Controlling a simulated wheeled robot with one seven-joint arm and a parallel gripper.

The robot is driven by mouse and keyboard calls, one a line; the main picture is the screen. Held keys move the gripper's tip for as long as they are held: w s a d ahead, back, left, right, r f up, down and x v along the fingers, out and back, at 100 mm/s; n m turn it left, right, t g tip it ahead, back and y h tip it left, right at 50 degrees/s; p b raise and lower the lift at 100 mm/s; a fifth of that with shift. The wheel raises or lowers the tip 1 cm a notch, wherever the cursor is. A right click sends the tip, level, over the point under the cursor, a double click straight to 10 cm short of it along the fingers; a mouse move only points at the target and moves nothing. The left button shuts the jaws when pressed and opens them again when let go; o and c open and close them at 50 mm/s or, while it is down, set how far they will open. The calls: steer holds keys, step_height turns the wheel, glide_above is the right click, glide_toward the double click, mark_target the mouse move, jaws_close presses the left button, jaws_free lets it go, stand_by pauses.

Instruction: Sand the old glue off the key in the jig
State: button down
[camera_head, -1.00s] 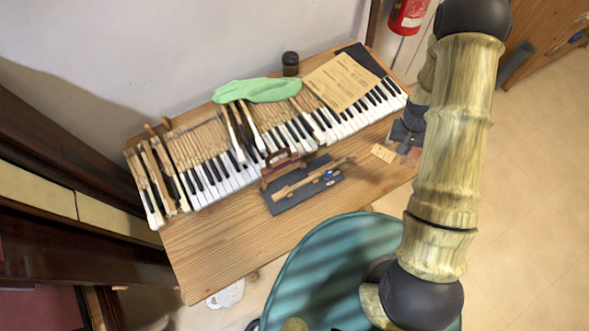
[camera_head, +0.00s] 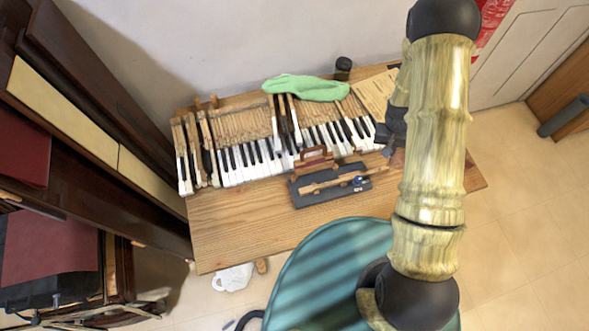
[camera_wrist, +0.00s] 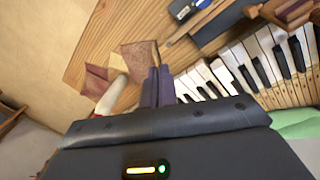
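The jig is a dark board (camera_head: 309,201) on the table, with a pale wooden key (camera_head: 325,184) lying along it and a blue fitting (camera_head: 359,181) near its right end. A corner of the jig shows at the top of the wrist view, with the blue fitting (camera_wrist: 181,9). Brown sandpaper-like pieces (camera_wrist: 140,58) lie on the table just beyond my fingertips. My gripper (camera_wrist: 159,72) has its two dark fingers together, with nothing seen between them. In the head view my gripper (camera_head: 388,135) is right of the jig, partly hidden by my arm.
A row of piano keys (camera_head: 255,165) lines the back of the table (camera_head: 240,225). A reddish-brown handled wooden piece (camera_head: 314,160) stands behind the jig. A green cloth (camera_head: 305,88) and a dark jar (camera_head: 343,66) lie farther back. The table's front left is clear.

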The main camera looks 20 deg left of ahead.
stand_by(0.3)
steer(key=s+a+f+m+b, duration=0.1)
steer(key=s+a, duration=0.5)
steer(key=a, duration=0.6)
steer(key=s+a+f+m, duration=0.1)
steer(key=s+a, duration=0.4)
steer(key=a, duration=0.7)
steer(key=shift+s+a+f+b, duration=0.35)
steer(key=shift+a+f+b, duration=0.05)
steer(key=shift+f, duration=0.1)
steer(key=shift+f, duration=0.15)
steer(key=b, duration=0.4)
glide_toward(314, 183)
steer(key=shift+s+a+f, duration=0.45)
steer(key=shift+s+a, duration=0.15)
steer(key=shift+a, duration=0.05)
steer(key=shift+s+a+f, duration=0.45)
steer(key=shift+s+a, duration=0.15)
steer(key=shift+a, duration=0.05)
steer(key=shift+f+b, duration=0.75)
steer(key=shift+f, duration=0.2)
steer(key=shift+w+d+r, duration=0.1)
steer(key=shift+w+d, duration=0.4)
steer(key=shift+d, duration=0.35)
steer(key=shift+w+d, duration=0.5)
steer(key=shift+d, duration=0.35)
